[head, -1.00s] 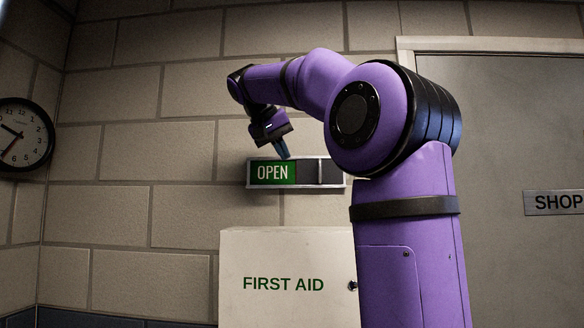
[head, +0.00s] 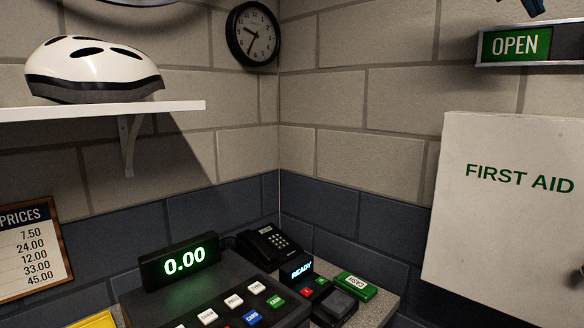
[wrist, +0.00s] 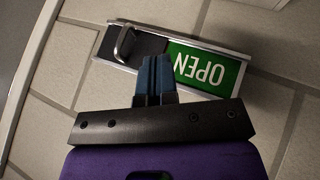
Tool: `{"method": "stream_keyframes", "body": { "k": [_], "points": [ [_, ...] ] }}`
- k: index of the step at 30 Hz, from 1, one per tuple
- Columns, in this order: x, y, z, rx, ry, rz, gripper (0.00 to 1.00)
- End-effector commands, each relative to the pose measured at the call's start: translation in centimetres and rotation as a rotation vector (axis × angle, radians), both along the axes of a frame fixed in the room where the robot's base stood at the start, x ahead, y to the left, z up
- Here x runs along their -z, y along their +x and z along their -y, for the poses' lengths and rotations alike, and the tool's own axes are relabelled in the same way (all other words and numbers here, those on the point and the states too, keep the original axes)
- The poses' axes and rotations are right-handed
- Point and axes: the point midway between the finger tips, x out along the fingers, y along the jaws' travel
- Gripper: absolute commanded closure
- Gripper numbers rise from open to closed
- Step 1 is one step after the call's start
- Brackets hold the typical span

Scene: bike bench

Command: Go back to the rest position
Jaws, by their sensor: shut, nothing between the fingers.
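The shop sign (head: 517,45) is on the wall at the upper right of the head view, cut off by the frame edge. Its green panel reads OPEN. The wrist view shows the sign upside down, with the green OPEN panel (wrist: 222,75) uncovered and a dark slider with a metal handle (wrist: 124,43) at the other end. My gripper (wrist: 157,62) has its blue fingers shut together and empty, in front of the sign near where the green and dark parts meet. Whether they touch it, I cannot tell. Only the fingertips (head: 533,8) show in the head view, above the sign.
A white first aid box (head: 505,210) hangs below the sign. A clock (head: 253,34) is by the corner. A shelf (head: 100,109) holds a white helmet (head: 90,68). Below are a cash register (head: 215,290), a phone (head: 268,245) and a card terminal (head: 312,283).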

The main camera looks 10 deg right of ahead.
Motion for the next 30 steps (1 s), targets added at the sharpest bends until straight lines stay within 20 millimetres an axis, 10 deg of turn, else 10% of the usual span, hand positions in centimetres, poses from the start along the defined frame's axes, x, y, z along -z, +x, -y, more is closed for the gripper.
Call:
{"method": "stream_keyframes", "body": {
  "k": [8, 30],
  "points": [
    [7.6, -2.6, -2.7, -0.287, 0.155, 0.0, 1.0],
    [34.4, -16.9, -19.9, -0.876, 0.441, 0.134, 1.0]
  ]
}}
